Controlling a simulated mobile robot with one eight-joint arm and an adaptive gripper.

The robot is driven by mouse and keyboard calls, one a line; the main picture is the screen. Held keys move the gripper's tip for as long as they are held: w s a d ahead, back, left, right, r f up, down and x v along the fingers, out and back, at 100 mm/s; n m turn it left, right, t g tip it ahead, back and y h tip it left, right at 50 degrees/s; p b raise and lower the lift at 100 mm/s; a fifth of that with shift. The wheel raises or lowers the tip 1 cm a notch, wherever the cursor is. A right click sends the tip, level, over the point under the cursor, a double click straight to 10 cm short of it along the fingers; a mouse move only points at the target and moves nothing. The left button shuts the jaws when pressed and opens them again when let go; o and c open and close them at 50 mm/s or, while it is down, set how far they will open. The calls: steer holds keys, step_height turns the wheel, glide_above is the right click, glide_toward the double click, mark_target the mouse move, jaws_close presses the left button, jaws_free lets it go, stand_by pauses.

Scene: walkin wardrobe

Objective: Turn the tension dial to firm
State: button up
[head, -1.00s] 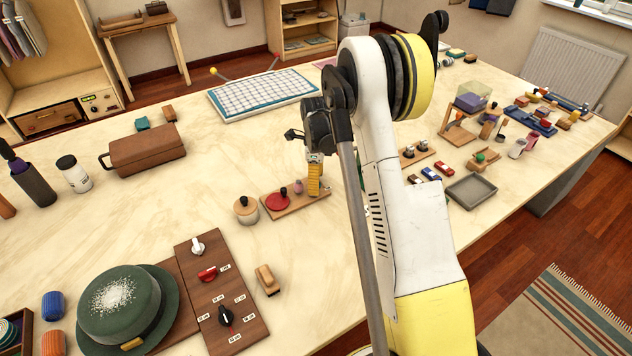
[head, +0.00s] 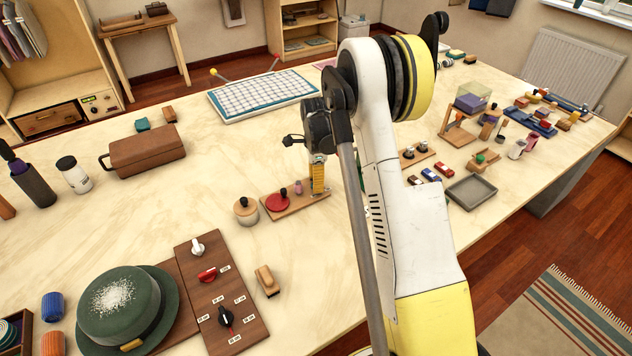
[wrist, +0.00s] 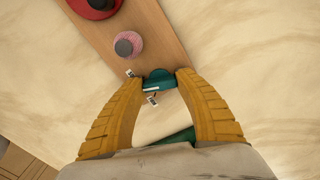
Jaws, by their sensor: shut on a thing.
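A teal dial (wrist: 158,80) with a white pointer line sits at the end of a wooden board (wrist: 155,30). Two small white labels lie beside it, one at its upper left and one below; their writing is too small to read. My gripper (wrist: 160,86) is shut on the teal dial, one yellow finger on each side. In the head view my gripper (head: 318,181) stands over the right end of the same board (head: 300,203) and hides the dial. The pointer line points roughly left in the wrist view.
A pink ribbed knob (wrist: 128,44) and a red disc (head: 277,203) share the board. A round wooden pot (head: 246,210) stands left of it. A panel (head: 230,310) with white, red and black knobs and a green hat (head: 120,305) are nearer.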

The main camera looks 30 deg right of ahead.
steer(key=n, duration=0.6)
steer(key=shift+n, duration=0.3)
steer(key=n, duration=0.5)
steer(key=shift+n, duration=0.3)
steer(key=o, duration=1.2)
step_height(320, 180, up, 12)
